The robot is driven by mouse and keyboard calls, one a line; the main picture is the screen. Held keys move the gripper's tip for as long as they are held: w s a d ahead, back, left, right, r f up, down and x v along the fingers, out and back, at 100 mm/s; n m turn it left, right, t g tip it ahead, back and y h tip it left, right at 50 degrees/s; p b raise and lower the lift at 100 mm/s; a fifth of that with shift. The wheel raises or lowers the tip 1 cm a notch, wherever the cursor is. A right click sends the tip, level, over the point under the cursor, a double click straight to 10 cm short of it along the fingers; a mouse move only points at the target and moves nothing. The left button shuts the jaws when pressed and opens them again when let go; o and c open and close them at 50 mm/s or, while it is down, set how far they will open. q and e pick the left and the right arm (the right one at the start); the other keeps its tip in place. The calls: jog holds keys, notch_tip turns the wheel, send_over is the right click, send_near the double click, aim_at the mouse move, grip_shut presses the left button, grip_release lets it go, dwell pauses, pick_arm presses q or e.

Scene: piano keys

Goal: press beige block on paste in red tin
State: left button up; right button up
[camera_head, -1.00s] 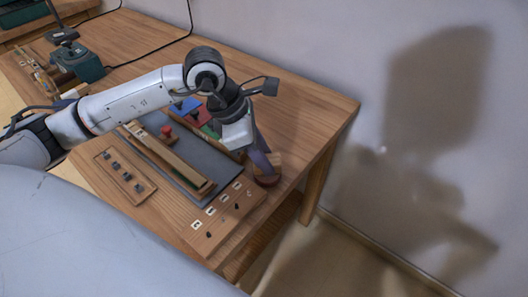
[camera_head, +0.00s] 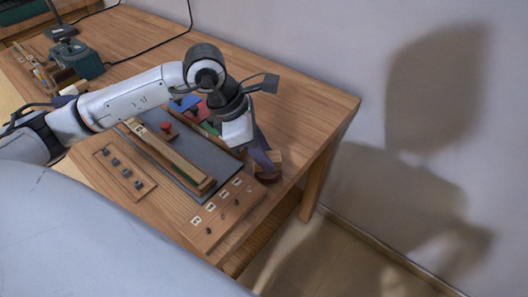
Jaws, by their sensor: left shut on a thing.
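My left gripper (camera_head: 265,158) points down at the right end of the table, its dark fingers shut on the beige block (camera_head: 277,157). The block is small and partly hidden by the fingers. Directly below it is the red tin (camera_head: 268,178), dark red-brown and round, on the table near the right edge. The block overlaps the tin in this view; I cannot tell whether it touches the paste. The paste inside is hidden. My right gripper is not in view.
A wooden board with labels (camera_head: 211,216) lies left of the tin at the table's front. A dark mat (camera_head: 213,160) bears a long wooden piece (camera_head: 172,157) and a red knob (camera_head: 167,127). A peg board (camera_head: 124,171) lies farther left. Bare table (camera_head: 310,105) is free behind the gripper.

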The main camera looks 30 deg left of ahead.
pick_arm(q)
jog(key=shift+f+b, duration=0.45)
jog(key=shift+b, duration=0.1)
dwell(1.6)
jog(key=shift+s, duration=0.1)
jog(key=shift+r+p, duration=2.15)
jog(key=shift+r, duration=1.5)
jog(key=shift+d+f, duration=0.1)
jog(key=shift+d+m, duration=0.15)
jog(key=shift+m, duration=0.35)
jog(key=s+r+m+g+y, duration=0.1)
jog(key=s+m+g, duration=0.2)
jog(key=m, duration=0.9)
jog(key=s+d+r+m+g+y, duration=0.1)
jog(key=s+m+g+y, duration=0.1)
jog(key=m, duration=1)
jog(key=shift+s+d+g+y, duration=0.3)
jog(key=shift+s+g, duration=0.45)
jog(key=shift+g, duration=0.45)
